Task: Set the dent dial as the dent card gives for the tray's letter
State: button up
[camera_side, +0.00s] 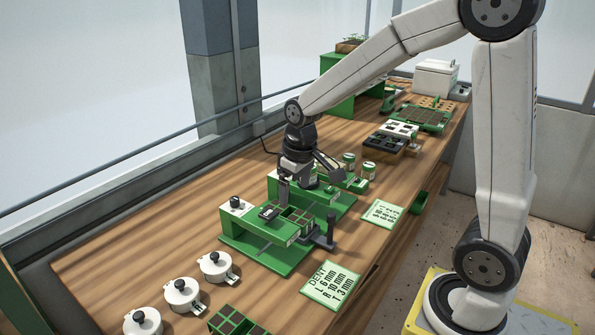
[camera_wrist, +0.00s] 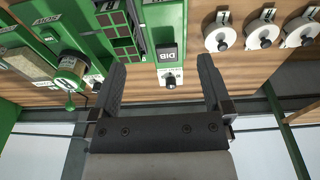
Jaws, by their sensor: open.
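The dent dial is a black knob on a white plate (camera_side: 236,204) at the left end of the near green station; it also shows in the wrist view (camera_wrist: 170,80). Its setting is too small to read. The dent card (camera_side: 331,285) lies at the front edge and seems to read L 6 mm, R 10 mm, T 3 mm.
Three round white lidded pots (camera_side: 181,294) stand on the bench at the left. A second green card (camera_side: 382,213) lies to the right, its text unclear. A dark handle (camera_side: 330,233) stands upright at the station's front. Lidded jars (camera_side: 369,170) stand behind.

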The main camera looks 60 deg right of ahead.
jog(key=w+d+f+g, duration=0.1)
jog(key=w+d, duration=0.7)
send_over(288, 213)
jog(key=s+a, duration=0.1)
jog(key=s, duration=0.1)
jog(key=f, duration=1)
jog(key=shift+w+a+f, duration=0.2)
jog(key=shift+w+f, duration=0.05)
jog(key=shift+f, duration=0.55)
jog(key=shift+f, duration=0.15)
jog(key=shift+w+f, duration=0.15)
jog(key=shift+f, duration=2.3)
jog(key=shift+c, duration=0.2)
jog(key=c, duration=1.1)
